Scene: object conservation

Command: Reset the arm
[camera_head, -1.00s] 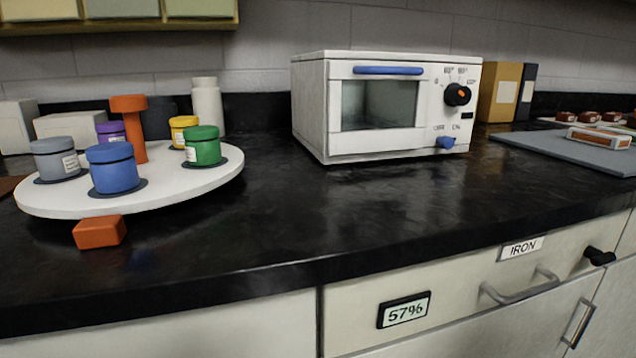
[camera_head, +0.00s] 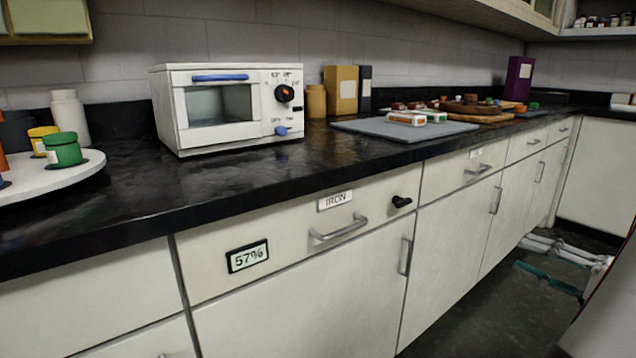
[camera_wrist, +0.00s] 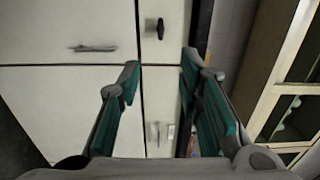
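My gripper (camera_wrist: 161,64) shows in the wrist view with its two teal-padded fingers apart and nothing between them. Beyond the fingers are pale cabinet fronts (camera_wrist: 60,95). In the head view my gripper (camera_head: 523,253) shows at the lower right, in front of the cabinets and below counter height, partly cut off by my own arm.
The black counter (camera_head: 250,190) holds a white oven (camera_head: 165,110), a grey mat (camera_head: 365,128) with packets, and a round white tray (camera_head: 60,185) with jars. A drawer handle (camera_head: 340,228) and a black knob (camera_head: 401,201) stick out. The floor (camera_head: 470,310) looks clear.

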